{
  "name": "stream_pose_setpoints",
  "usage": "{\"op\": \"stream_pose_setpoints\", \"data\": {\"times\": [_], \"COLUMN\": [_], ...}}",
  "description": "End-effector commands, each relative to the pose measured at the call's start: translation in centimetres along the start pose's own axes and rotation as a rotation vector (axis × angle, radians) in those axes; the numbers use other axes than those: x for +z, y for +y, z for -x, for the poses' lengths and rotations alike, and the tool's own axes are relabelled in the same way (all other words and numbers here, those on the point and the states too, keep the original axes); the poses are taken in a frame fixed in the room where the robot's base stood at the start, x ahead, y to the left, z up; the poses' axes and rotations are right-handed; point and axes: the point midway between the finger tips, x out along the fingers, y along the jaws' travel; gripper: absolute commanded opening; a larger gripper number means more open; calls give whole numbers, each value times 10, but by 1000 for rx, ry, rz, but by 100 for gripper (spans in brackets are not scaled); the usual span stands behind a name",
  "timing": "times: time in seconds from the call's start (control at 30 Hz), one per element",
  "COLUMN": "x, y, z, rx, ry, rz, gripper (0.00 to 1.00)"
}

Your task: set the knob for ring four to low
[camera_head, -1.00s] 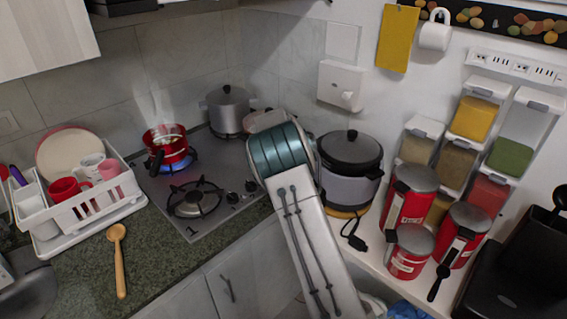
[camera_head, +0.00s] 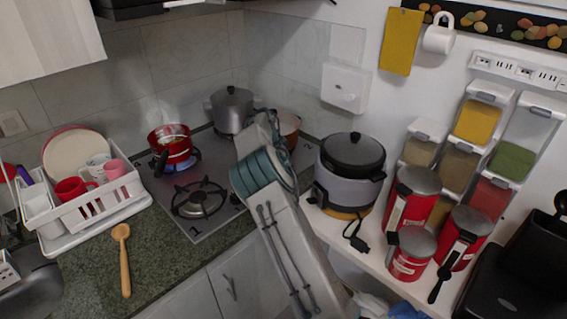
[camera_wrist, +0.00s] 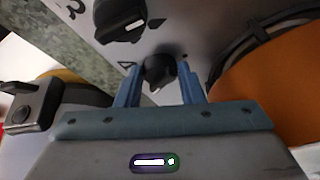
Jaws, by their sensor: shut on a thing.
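The knob for ring four (camera_wrist: 160,72) is small and dark, beside a printed 4 on the metal stove panel in the wrist view. My gripper (camera_wrist: 159,82) has its blue fingers on either side of this knob and is shut on it. A pale mark shows on the knob's lower edge; its exact setting is unclear. A larger black knob (camera_wrist: 120,18) with a pale pointer sits beside it, near a printed 3. In the head view the stove (camera_head: 217,224) is partly covered by my arm, which hides the gripper and ring four's knob.
An orange-brown pot (camera_head: 289,124) stands close to my gripper; its orange side also fills the wrist view's right (camera_wrist: 272,85). A red pot (camera_head: 170,148) sits over a blue flame. A grey pot (camera_head: 231,108) stands behind. A rice cooker (camera_head: 348,165) is right of my arm.

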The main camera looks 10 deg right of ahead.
Motion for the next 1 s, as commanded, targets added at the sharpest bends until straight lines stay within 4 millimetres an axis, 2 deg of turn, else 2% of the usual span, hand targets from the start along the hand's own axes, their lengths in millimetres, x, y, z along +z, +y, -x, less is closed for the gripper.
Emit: {"op": "stream_pose_setpoints", "data": {"times": [0.67,0.7,0.73,1.0], "x": [1,1,1,1], "y": [-2,-2,-2,-1], "z": [1,1,1,1], "rx": [21,21,21,23], "ry": [2,2,3,3], "rz": [-61,-60,-60,-59], "gripper": [12,40,44,44]}}
